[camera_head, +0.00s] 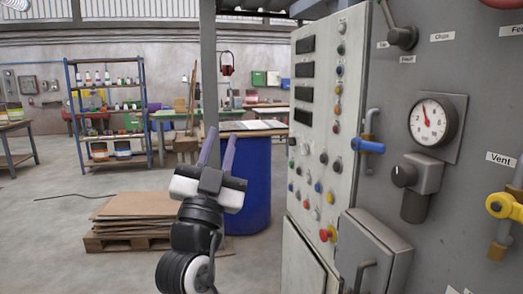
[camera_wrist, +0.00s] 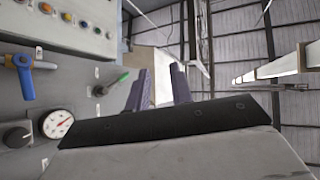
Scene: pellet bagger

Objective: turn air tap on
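A tap with a blue handle (camera_head: 368,146) sits on a short vertical pipe on the grey machine panel. Its handle lies crosswise to the pipe. The blue handle also shows at the left of the wrist view (camera_wrist: 25,78). I cannot read a label by it. My gripper (camera_head: 222,140) is open and empty, its two purple-grey fingers apart and pointing up. It is left of the control panel in the head view, well clear of the tap. The fingers also show in the wrist view (camera_wrist: 160,78).
A round gauge (camera_head: 433,121) and a regulator knob (camera_head: 404,175) are right of the blue tap. A yellow Vent tap (camera_head: 504,206) is farther right. A button panel (camera_head: 326,125) and grey box (camera_head: 372,250) stand close by. A blue drum (camera_head: 248,185) stands behind my gripper.

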